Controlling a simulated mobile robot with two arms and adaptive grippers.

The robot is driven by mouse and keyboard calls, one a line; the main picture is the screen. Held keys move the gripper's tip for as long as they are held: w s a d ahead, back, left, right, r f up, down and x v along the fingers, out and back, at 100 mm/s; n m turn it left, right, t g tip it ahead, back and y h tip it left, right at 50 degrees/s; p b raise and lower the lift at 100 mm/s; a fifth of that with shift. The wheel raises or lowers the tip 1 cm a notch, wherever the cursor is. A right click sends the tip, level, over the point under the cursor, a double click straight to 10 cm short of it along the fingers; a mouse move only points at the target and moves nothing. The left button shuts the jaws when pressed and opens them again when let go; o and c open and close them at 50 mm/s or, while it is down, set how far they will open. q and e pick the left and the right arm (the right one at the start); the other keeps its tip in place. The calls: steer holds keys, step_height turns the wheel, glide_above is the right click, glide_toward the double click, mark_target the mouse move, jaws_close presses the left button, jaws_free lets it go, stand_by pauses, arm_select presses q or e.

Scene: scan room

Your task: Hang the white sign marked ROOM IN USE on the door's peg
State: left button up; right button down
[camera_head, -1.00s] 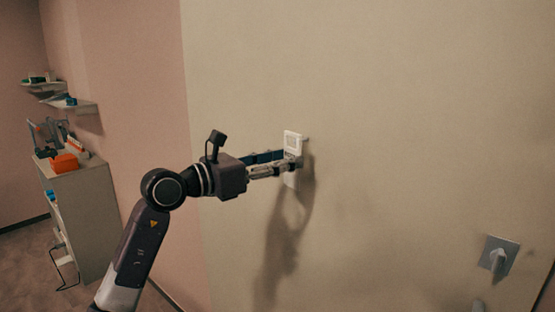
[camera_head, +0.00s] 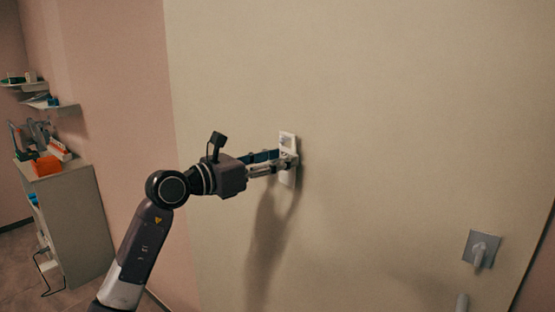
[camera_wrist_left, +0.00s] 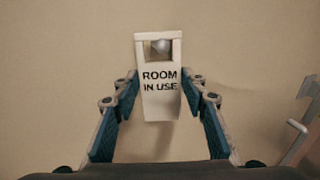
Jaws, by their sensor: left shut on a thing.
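The white sign (camera_wrist_left: 161,98), marked ROOM IN USE, is upright between the fingers of my left gripper (camera_wrist_left: 160,90), which is shut on its sides. In the head view the sign (camera_head: 287,140) and left gripper (camera_head: 288,161) are very close to the beige door (camera_head: 400,120). The grey round peg (camera_wrist_left: 160,46) shows inside the sign's top opening in the left wrist view. I cannot tell how far it passes through the opening, or whether the sign touches the door. My right gripper is not in view.
A door handle (camera_head: 481,250) on a grey plate is at the lower right. A cabinet (camera_head: 75,215) with an orange box (camera_head: 46,166) and shelves (camera_head: 53,107) stand at the left. The door face around the sign is clear.

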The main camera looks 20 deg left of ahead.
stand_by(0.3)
arm_select(q)
steer(key=o, duration=1.1)
steer(key=shift+a, duration=0.1)
